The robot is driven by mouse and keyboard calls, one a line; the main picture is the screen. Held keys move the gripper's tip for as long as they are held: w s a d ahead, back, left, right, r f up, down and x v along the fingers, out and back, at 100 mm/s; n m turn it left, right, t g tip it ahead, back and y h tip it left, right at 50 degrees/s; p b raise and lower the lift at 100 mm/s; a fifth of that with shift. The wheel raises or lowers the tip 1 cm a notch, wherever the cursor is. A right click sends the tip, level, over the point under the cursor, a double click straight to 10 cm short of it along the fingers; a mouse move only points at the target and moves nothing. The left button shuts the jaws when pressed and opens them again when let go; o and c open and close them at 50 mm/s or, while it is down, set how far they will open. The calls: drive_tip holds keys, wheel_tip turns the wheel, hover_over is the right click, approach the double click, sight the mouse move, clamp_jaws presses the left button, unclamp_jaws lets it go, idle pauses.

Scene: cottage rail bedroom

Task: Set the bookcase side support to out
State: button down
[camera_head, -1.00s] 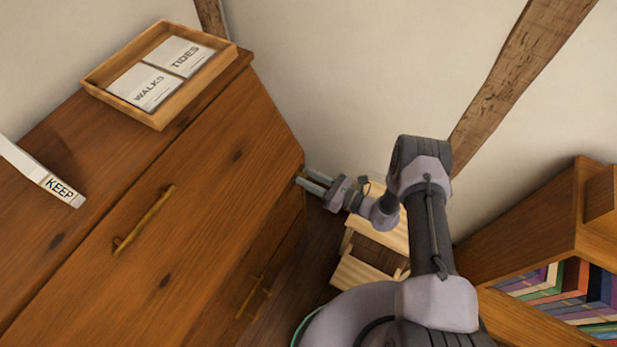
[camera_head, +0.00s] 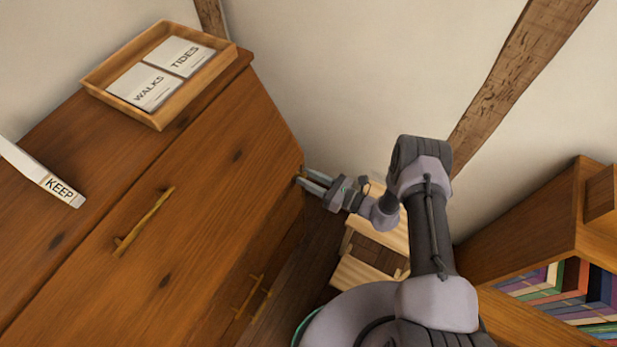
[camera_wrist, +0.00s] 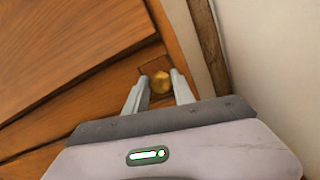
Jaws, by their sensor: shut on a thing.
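The wooden bureau-like bookcase (camera_head: 215,170) fills the left of the head view, with a sloped front and brass handles. In the wrist view, the side support's small square end (camera_wrist: 151,68) sits at the edge of the front and carries a round brass knob (camera_wrist: 160,84). My gripper (camera_wrist: 160,77) has one finger on each side of the knob and is shut on it. In the head view my gripper (camera_head: 304,178) reaches the right edge of the bookcase, and the knob is hard to make out there. How far the support stands out is unclear.
A pale wooden stool-like piece (camera_head: 352,272) stands below my arm. A bookshelf (camera_head: 545,225) is at the right. Wall and timber post (camera_wrist: 206,40) are close beside my gripper.

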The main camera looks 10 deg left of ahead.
idle(0.4)
drive_tip(key=b+v, duration=0.2)
drive_tip(key=v, duration=2.1)
drive_tip(key=shift+s+d, duration=0.2)
drive_tip(key=c, duration=1.1)
unclamp_jaws()
drive_tip(key=shift+o, duration=0.2)
drive_tip(key=v, duration=0.7)
drive_tip(key=shift+d+p, duration=0.25)
drive_tip(key=shift+p, duration=0.05)
